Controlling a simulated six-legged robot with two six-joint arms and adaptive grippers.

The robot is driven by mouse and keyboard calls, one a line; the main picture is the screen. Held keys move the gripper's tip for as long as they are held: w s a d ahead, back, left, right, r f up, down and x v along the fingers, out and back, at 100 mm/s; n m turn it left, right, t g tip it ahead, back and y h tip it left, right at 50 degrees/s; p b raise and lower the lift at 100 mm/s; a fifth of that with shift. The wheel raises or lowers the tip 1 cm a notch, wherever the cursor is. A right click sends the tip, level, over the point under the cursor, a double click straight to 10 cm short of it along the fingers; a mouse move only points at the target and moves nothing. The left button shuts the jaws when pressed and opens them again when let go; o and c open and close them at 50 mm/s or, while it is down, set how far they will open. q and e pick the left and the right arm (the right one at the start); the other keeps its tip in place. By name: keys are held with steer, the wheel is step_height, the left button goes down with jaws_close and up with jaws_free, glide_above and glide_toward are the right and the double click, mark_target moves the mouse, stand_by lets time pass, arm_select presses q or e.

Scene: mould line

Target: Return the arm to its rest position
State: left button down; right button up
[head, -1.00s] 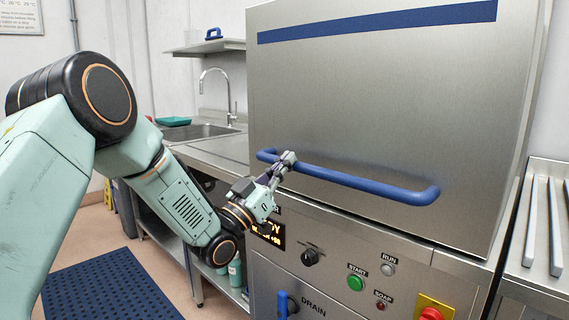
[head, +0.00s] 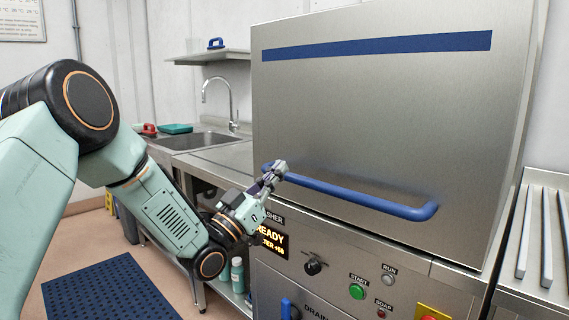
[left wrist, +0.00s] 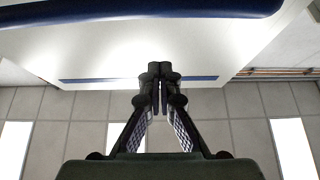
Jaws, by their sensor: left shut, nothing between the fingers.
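My left arm comes in from the left in the head view, and its gripper (head: 275,174) is in front of the dishwasher hood near the left end of the blue handle (head: 350,193). In the left wrist view the two fingers (left wrist: 160,85) are closed together with nothing between them. The blue handle also crosses the top of the left wrist view (left wrist: 140,12), apart from the fingertips there. The steel hood (head: 385,115) is down, and the display (head: 271,240) reads READY. My right gripper is in neither view.
A sink (head: 195,140) and counter lie behind my left arm. Below the handle are a green start button (head: 357,291) and a black knob (head: 313,265). A rail rack (head: 545,235) stands at the right. A blue mat (head: 105,286) lies on open floor at the lower left.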

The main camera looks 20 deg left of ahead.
arm_select(q)
steer(key=p+v, duration=0.1)
steer(key=v, duration=0.5)
step_height(320, 180, down, 13)
steer(key=w+n+g+y, duration=0.1)
steer(key=n+g+y, duration=0.3)
steer(key=g, duration=0.1)
steer(key=s+d+f+n+g+y, duration=0.1)
steer(key=s+d+f+g, duration=0.2)
steer(key=f, duration=0.4)
steer(key=s+d+f+g+y, duration=0.1)
steer(key=s+f+g, duration=0.3)
steer(key=f, duration=0.3)
steer(key=s+d+f+g, duration=0.1)
steer(key=s+f+g, duration=0.2)
steer(key=s, duration=0.7)
steer(key=s+d+f+g+y, duration=0.1)
steer(key=s+f+g, duration=0.3)
steer(key=s+f, duration=0.3)
steer(key=s+d+f+g+y, duration=0.1)
steer(key=s+f+g, duration=0.2)
steer(key=s, duration=1.2)
step_height(320, 180, down, 3)
steer(key=shift+r+m+g, duration=0.1)
steer(key=shift+m+g, duration=0.2)
steer(key=shift+g, duration=0.1)
